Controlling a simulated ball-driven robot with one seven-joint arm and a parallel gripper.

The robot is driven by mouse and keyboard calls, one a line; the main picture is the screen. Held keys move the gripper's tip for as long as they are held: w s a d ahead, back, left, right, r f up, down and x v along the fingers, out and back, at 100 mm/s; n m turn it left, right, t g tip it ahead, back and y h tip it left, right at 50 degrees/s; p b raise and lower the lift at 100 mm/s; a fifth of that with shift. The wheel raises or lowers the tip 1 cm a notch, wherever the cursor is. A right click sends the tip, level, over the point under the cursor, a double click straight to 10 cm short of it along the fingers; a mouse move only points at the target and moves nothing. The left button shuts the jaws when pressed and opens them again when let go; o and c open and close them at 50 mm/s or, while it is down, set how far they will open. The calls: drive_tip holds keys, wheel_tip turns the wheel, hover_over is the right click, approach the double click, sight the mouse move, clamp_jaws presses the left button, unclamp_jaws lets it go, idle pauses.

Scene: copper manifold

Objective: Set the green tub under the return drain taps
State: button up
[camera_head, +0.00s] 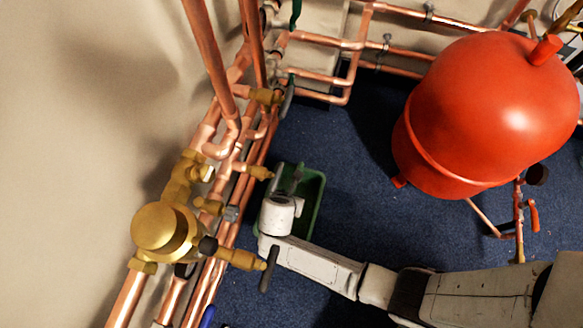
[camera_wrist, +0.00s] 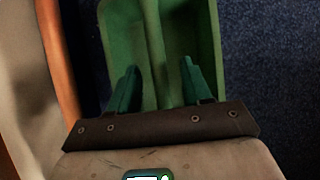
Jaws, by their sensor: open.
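The green tub (camera_head: 314,190) is on the dark blue floor beside the copper pipework, partly hidden under my wrist in the head view. In the wrist view the green tub (camera_wrist: 205,45) fills the upper middle, with a ridge or wall running up its middle. My gripper (camera_wrist: 157,85) is open, its two green fingers apart and over the tub's near part; I cannot tell whether they touch it. In the head view my gripper (camera_head: 288,180) is mostly hidden by the wrist. Brass taps (camera_head: 260,172) stick out from the pipes just left of the tub, above its level.
A large brass valve body (camera_head: 165,232) and a tap with a dark handle (camera_head: 268,268) stand close to my wrist. Copper pipes (camera_head: 235,190) line the wall at left. A red tank (camera_head: 490,110) stands at right. Blue floor (camera_head: 350,150) is clear between tub and tank.

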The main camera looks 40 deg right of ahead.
drive_tip(key=p+v, duration=0.4)
drive_tip(key=v, duration=0.4)
drive_tip(key=shift+a+r, duration=0.15)
drive_tip(key=shift+r, duration=0.2)
drive_tip(key=s+d+r+m+g+y, duration=0.1)
drive_tip(key=s+d+r+m, duration=0.5)
drive_tip(key=m, duration=0.7)
drive_tip(key=s+d+r+m+g+y, duration=0.1)
drive_tip(key=s+d+r+m+y, duration=0.2)
drive_tip(key=s+d+r+m, duration=0.3)
wheel_tip(320, 180, up, 4)
drive_tip(key=s+m, duration=0.1)
drive_tip(key=m, duration=0.5)
drive_tip(key=shift+d+r+m+g+y, duration=0.25)
drive_tip(key=shift+d+m+g+y, duration=0.05)
drive_tip(key=shift+d+m, duration=0.1)
